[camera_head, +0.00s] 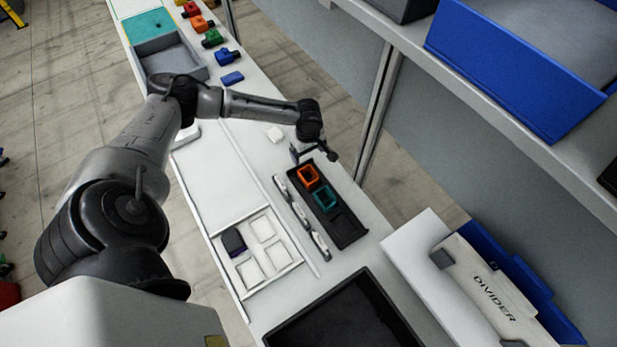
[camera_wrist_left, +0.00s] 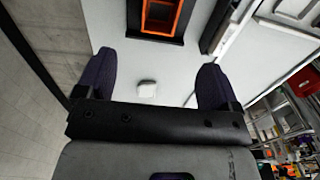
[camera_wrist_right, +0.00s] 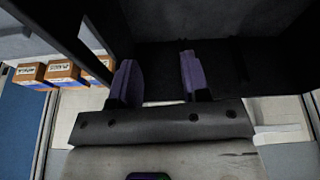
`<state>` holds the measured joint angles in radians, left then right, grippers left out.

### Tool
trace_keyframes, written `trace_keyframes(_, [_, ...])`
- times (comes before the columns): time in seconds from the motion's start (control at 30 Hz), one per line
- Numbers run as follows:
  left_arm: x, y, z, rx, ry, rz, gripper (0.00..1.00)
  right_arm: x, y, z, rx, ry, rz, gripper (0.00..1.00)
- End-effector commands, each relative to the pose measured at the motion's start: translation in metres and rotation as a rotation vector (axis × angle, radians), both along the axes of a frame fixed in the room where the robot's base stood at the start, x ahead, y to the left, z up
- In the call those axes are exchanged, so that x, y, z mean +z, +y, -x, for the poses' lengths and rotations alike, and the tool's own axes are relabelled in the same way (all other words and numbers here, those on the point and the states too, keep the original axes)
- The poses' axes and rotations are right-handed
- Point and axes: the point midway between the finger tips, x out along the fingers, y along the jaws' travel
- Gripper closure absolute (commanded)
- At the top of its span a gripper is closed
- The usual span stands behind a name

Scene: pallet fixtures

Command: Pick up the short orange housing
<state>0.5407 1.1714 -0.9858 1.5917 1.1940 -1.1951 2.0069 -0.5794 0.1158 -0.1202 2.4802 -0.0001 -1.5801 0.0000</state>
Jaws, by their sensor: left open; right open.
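The short orange housing (camera_head: 308,175) is an open square frame in the far slot of a black tray (camera_head: 349,238) on the white bench. A teal housing (camera_head: 325,197) sits beside it in the same tray. My left gripper (camera_head: 315,155) is above the bench near the tray's far end, apart from the orange housing. In the left wrist view its two fingers (camera_wrist_left: 155,85) are spread and empty, with the orange housing (camera_wrist_left: 161,16) ahead at the top edge. My right gripper (camera_wrist_right: 154,80) is open and empty, seen only in the right wrist view before a dark space.
A small white block (camera_head: 275,134) lies near the left gripper. Silver clip-like parts (camera_head: 300,215) line the tray's left side. A white sectioned tray (camera_head: 262,250), a grey bin (camera_head: 171,58) and a black bin (camera_head: 345,320) share the bench. A metal post (camera_head: 377,115) rises behind.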

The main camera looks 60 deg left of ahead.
Motion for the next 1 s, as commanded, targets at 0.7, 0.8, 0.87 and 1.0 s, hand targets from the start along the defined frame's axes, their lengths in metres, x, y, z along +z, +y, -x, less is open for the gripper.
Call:
trace_keyframes(0.7, [-0.083, -0.002, 0.000, 0.007, 0.000, 0.001, 0.13, -0.004, -0.002, 0.001, 0.005, 0.001, 0.008, 0.57])
trace_keyframes(0.8, [-0.093, -0.003, 0.000, 0.007, 0.002, 0.001, 0.13, -0.003, -0.002, 0.001, 0.004, 0.001, 0.007, 0.57])
trace_keyframes(0.87, [-0.102, -0.005, 0.000, 0.007, 0.002, 0.002, 0.13, -0.003, -0.002, 0.001, 0.003, 0.001, 0.006, 0.57])
trace_keyframes(1.0, [-0.120, -0.006, 0.000, 0.007, 0.002, 0.002, 0.13, -0.005, -0.001, 0.001, 0.001, 0.002, 0.002, 0.57])
